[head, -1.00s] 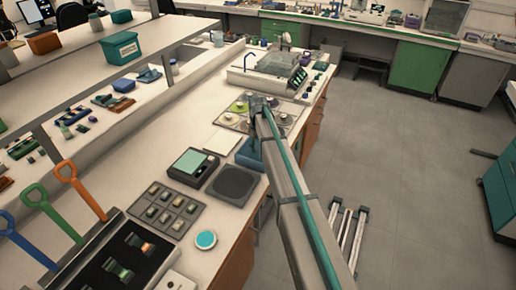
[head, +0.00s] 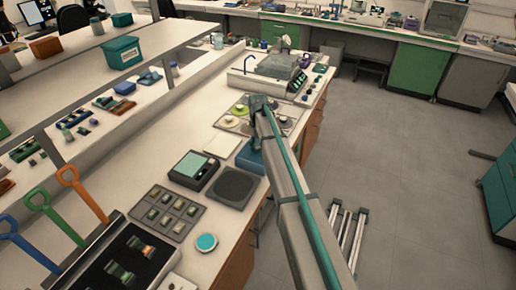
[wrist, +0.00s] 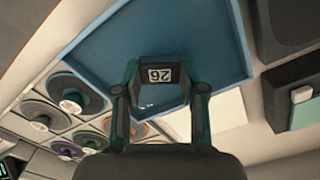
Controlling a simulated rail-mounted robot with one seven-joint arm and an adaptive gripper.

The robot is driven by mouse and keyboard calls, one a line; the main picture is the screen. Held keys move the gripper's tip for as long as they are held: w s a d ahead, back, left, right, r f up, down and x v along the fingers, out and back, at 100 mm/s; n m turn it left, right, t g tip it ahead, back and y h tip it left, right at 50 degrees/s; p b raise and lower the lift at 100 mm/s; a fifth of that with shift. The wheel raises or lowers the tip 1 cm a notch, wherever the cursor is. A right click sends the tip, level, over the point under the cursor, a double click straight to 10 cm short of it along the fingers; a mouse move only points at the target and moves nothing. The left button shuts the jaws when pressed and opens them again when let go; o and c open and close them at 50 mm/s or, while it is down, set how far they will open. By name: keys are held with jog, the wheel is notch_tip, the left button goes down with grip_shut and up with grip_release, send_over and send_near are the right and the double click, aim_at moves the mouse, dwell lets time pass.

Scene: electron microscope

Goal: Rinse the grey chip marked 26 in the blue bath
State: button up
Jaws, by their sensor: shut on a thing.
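The grey chip marked 26 (wrist: 160,75) is between the fingertips of my gripper (wrist: 160,84) in the wrist view, its label upside down. My gripper is shut on it. The blue bath (wrist: 215,30) fills the upper part of the wrist view, and the chip shows against its floor near one corner. I cannot tell whether the chip touches the floor. In the head view the blue bath (head: 249,160) sits at the bench edge, partly behind my arm. The chip cannot be made out in the head view.
A tray of round coloured pads (head: 230,123) lies beyond the bath; it also shows in the wrist view (wrist: 70,92). A dark square plate (head: 232,187), a device with a pale screen (head: 194,168) and a chip tray (head: 165,212) stand nearer. A white sheet (head: 222,144) lies beside the bath.

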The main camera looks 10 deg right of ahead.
aim_at(258, 148)
jog(key=shift+r+p, duration=1)
jog(key=shift+r, duration=1.4)
